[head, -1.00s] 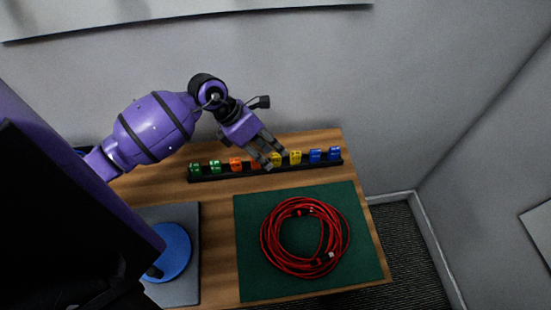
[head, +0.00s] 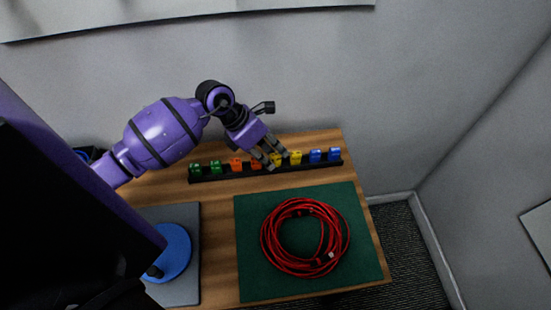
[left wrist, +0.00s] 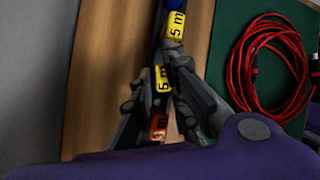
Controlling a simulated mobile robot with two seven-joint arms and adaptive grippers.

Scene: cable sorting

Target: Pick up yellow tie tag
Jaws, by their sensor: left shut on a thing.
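Two yellow tie tags stand side by side on the black rack (head: 225,176) at the back of the table. My left gripper (head: 278,158) reaches down from the left over the rack. It is shut on the left yellow tag (head: 276,159), which shows between the fingers in the left wrist view (left wrist: 163,78) with "5 m" on it. The other yellow tag (head: 295,157) stands free just to the right; it also shows in the left wrist view (left wrist: 175,25). The fingers partly hide the held tag. My right gripper is not in view.
Green tags (head: 215,167), orange tags (head: 236,164) and blue tags (head: 315,156) share the rack. A coiled red cable (head: 322,262) lies on a green mat (head: 250,280). A blue disc-shaped thing (head: 174,252) lies on a grey mat (head: 185,295). A wall is close behind.

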